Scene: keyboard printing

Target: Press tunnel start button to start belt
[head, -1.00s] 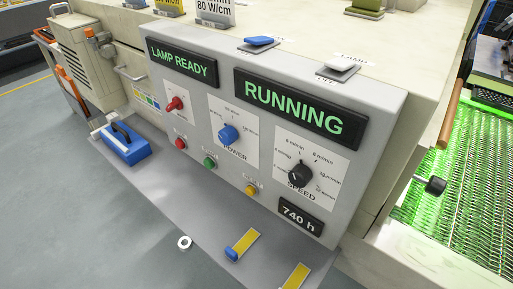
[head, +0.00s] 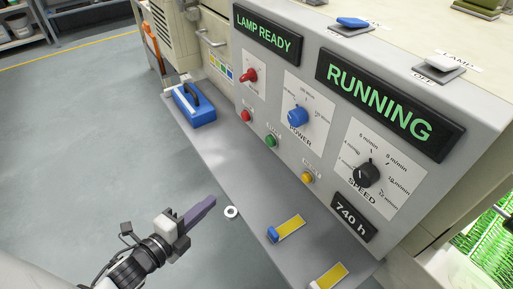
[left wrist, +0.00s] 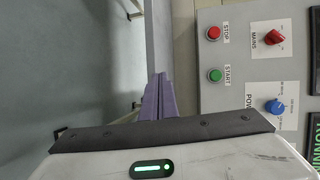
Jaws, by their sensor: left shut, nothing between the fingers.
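The green start button (head: 271,141) is on the grey control panel (head: 258,100), below and right of the red stop button (head: 246,116). In the left wrist view the green button (left wrist: 215,75) is labelled START and sits under the red STOP button (left wrist: 213,33). The panel displays read LAMP READY (head: 268,34) and RUNNING (head: 378,96). My left gripper (head: 212,199) is shut and empty, its purple fingers together, left of the panel and apart from the button. In the left wrist view its fingers (left wrist: 158,97) are left of the green button. My right gripper is not in view.
A grey shelf (head: 240,170) juts out below the panel. Blue power (head: 297,117) and black speed (head: 368,174) knobs stick out nearby. Open floor lies left.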

